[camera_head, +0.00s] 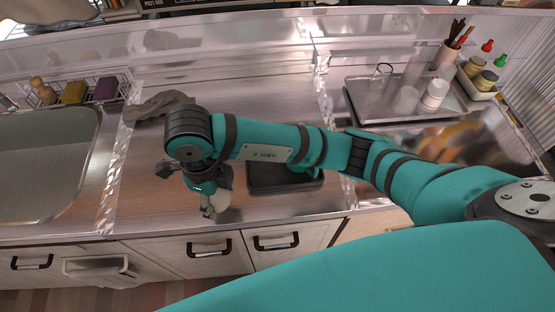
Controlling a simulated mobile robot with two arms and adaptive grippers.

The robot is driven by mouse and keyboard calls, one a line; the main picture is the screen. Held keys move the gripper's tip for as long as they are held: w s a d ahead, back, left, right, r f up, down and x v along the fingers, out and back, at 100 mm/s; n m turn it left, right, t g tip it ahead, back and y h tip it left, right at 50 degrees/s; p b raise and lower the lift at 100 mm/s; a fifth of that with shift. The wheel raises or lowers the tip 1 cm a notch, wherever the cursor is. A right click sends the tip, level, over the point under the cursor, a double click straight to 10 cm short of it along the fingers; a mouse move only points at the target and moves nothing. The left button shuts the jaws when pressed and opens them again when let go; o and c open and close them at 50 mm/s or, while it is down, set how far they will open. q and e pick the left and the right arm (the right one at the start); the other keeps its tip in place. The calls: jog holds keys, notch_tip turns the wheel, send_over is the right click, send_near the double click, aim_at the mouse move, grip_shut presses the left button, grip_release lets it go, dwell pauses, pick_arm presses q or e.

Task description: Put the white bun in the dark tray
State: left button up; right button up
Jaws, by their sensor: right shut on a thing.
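My right gripper (207,210) is over the counter near its front edge, left of the dark tray. It is shut on the white bun (221,200), whose pale rounded side shows beside the fingers. I cannot tell whether the bun touches the counter. The dark tray (262,189) lies on the counter just right of the gripper, partly hidden under my teal right arm. A bit of teal shows inside the tray area, and I cannot tell what it is. My left gripper is not in view.
A sink (45,165) is at the left, with a wire rack (103,75) of sponges behind it. A grey cloth (158,105) lies behind the gripper. A metal tray (364,111) with cups stands at the back right. Drawers (198,262) front the counter.

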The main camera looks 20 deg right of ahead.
jog(key=p, duration=0.4)
send_over(265, 166)
jog(key=shift+f, duration=0.75)
notch_tip(265, 166, down, 3)
jog(key=shift+s+r+p, duration=0.1)
jog(key=shift+r+p, duration=0.05)
jog(key=shift+p, duration=0.2)
jog(key=shift+f, duration=0.35)
jog(key=shift+f, duration=0.1)
jog(key=shift+f, duration=0.15)
jog(key=o, duration=1.3)
jog(key=shift+c, duration=0.2)
jog(key=shift+r, duration=0.2)
